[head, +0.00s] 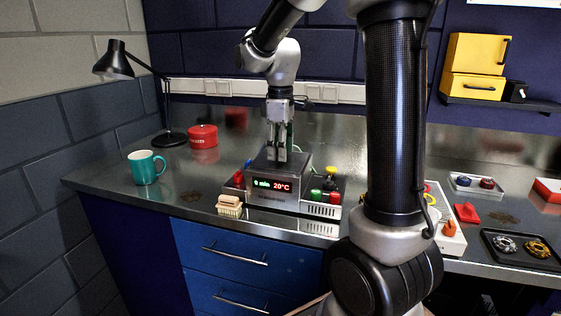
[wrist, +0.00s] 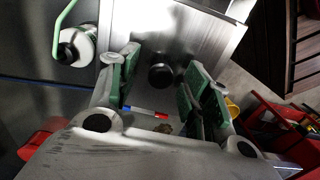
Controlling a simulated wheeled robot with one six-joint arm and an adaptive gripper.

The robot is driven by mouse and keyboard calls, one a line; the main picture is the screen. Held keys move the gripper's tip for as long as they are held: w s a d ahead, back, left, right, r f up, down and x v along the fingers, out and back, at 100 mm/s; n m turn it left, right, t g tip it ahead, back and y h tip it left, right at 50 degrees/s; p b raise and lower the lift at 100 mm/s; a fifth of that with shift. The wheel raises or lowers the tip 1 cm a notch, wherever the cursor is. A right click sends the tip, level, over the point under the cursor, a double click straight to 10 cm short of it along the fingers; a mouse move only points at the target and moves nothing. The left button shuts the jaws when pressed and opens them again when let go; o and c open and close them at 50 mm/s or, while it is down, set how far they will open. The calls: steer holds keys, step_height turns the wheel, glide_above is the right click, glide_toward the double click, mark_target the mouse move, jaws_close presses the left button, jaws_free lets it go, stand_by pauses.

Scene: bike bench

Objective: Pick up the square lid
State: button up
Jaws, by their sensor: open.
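The square lid (head: 297,162) appears to be the flat steel top of the box-shaped device with a lit display. In the wrist view the steel lid (wrist: 200,35) spreads out below my gripper, with a round black knob (wrist: 161,76) on it. My gripper (head: 277,156) points straight down over the lid. In the wrist view my gripper (wrist: 162,82) is open, with green-padded fingers on either side of the knob. Gaps show between knob and fingers. The fingers hide the knob in the head view.
The device (head: 268,196) stands near the bench front. Red and green jars (head: 316,195) sit at its right, and a sponge-like block (head: 229,206) at front left. A teal mug (head: 147,167), red tin (head: 203,136) and black lamp (head: 172,138) stand left. A white bottle (wrist: 79,45) is near the lid.

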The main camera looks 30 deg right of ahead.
steer(key=shift+f, duration=0.5)
steer(key=shift+c, duration=0.5)
jaws_close()
